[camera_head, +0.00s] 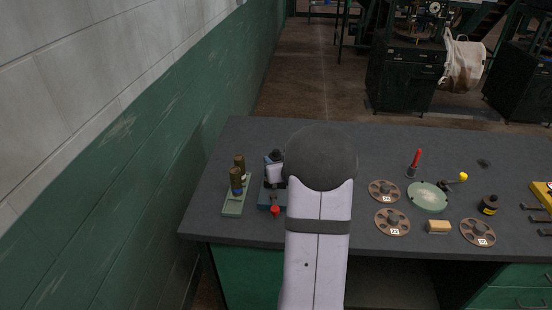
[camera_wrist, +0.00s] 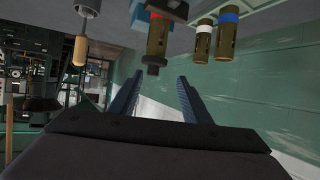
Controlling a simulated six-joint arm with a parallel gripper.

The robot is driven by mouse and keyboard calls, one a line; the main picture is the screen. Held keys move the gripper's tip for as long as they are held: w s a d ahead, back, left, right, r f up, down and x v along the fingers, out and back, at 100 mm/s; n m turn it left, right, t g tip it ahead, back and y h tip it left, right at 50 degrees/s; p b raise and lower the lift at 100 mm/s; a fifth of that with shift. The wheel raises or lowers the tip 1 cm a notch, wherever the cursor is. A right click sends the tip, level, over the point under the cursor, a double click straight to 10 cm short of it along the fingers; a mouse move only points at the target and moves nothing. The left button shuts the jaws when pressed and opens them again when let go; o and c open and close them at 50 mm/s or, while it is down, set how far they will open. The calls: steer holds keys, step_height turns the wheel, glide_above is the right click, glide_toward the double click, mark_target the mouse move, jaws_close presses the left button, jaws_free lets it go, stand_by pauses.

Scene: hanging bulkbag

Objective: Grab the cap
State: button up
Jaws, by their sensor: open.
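In the wrist view, which looks upside down, a dark cap (camera_wrist: 153,67) sits on the end of a brass-coloured cylinder (camera_wrist: 157,38) held in a blue fixture (camera_wrist: 172,8). My gripper (camera_wrist: 157,82) is open and empty, its two blue-grey fingers pointing toward the cap. The cap lies just beyond the fingertips, roughly between them in the picture; I see no contact. In the head view my arm covers part of the blue fixture (camera_head: 267,197), which has a red knob (camera_head: 275,210). The cap cannot be made out clearly there.
Two banded cylinders (camera_head: 237,180) stand on a green block (camera_head: 235,206) left of the fixture. The grey bench (camera_head: 335,126) carries round numbered trays (camera_head: 393,222), a green disc (camera_head: 427,196), a red-handled tool (camera_head: 416,160) and a dark bottle (camera_head: 489,205) on the right. A green wall (camera_head: 160,170) borders the left.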

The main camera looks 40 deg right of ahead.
mark_target(277, 152)
steer(key=shift+w+d+f+t+p, duration=0.2)
steer(key=shift+w+d+t+p, duration=0.1)
steer(key=shift+w+d, duration=0.65)
steer(key=shift+w, duration=0.1)
steer(key=shift+p+x, duration=1.1)
steer(key=shift+x, duration=1.4)
steer(key=shift+d, duration=0.2)
steer(key=shift+s, duration=0.2)
jaws_close()
